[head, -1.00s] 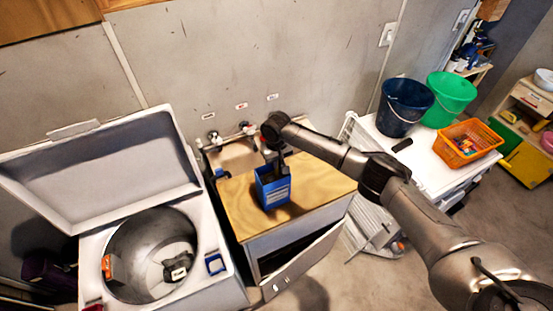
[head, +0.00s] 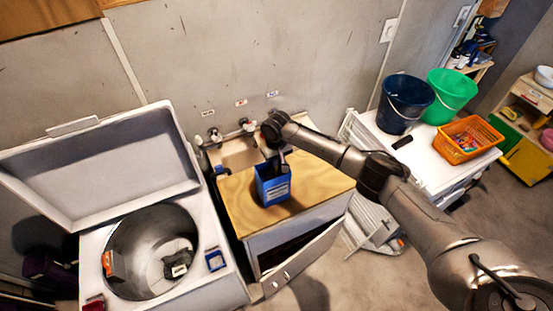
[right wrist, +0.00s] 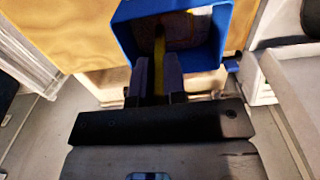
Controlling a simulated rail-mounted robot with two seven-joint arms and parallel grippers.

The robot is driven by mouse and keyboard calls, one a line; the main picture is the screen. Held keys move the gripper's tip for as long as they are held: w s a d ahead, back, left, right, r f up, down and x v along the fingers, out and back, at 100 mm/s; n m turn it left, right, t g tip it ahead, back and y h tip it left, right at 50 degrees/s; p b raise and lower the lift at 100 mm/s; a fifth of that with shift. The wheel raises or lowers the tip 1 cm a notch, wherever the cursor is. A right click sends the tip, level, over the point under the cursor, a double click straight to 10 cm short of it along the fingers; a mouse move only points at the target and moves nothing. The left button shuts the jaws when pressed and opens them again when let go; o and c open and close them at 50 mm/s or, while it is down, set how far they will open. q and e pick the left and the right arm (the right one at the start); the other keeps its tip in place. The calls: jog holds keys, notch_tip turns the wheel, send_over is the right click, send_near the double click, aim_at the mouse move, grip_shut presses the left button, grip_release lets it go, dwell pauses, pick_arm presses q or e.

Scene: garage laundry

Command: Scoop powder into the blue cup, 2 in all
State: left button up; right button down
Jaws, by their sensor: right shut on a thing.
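My right gripper (head: 282,161) is at the blue powder box (head: 273,188), which stands upright on the wooden worktop. In the right wrist view the gripper (right wrist: 160,72) is shut on a thin yellow handle (right wrist: 159,50), seemingly the scoop's, which reaches into the open top of the box (right wrist: 222,35). The scoop's bowl and the powder level cannot be made out. My left gripper is not in view.
The washer's lid (head: 100,175) stands open; a dark item (head: 178,264) lies in its drum. Behind the worktop is a sink (head: 240,158). A cabinet door (head: 305,262) hangs open below. Buckets (head: 405,104) and an orange basket (head: 467,138) stand at the right.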

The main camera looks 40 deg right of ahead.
jog(key=shift+f, duration=0.85)
dwell(0.6)
